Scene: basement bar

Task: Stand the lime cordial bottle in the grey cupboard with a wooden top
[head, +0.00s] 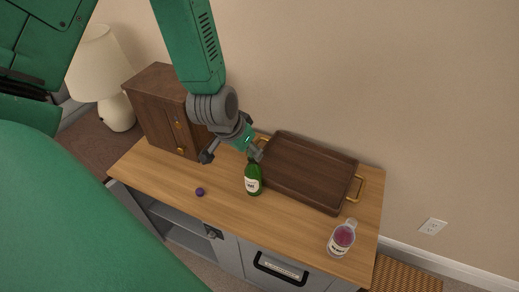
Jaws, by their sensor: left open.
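A green bottle with a pale label (253,183), which I take for the lime cordial, stands upright on the wooden top (290,228) of the grey cupboard (229,252). My left gripper (232,155) is open above the top, its fingers spread. One finger is by the bottle's neck and hides part of it; I cannot tell whether they touch. The other finger is to the left, in front of the wooden cabinet. The cupboard's front shows an open shelf space (176,225) on the left and a dark-handled panel (280,269) on the right. My right gripper is not in view.
A brown tray with brass handles (308,172) lies right of the green bottle. A clear bottle with a pink label (341,239) stands near the front right. A lamp (98,65) stands beyond.

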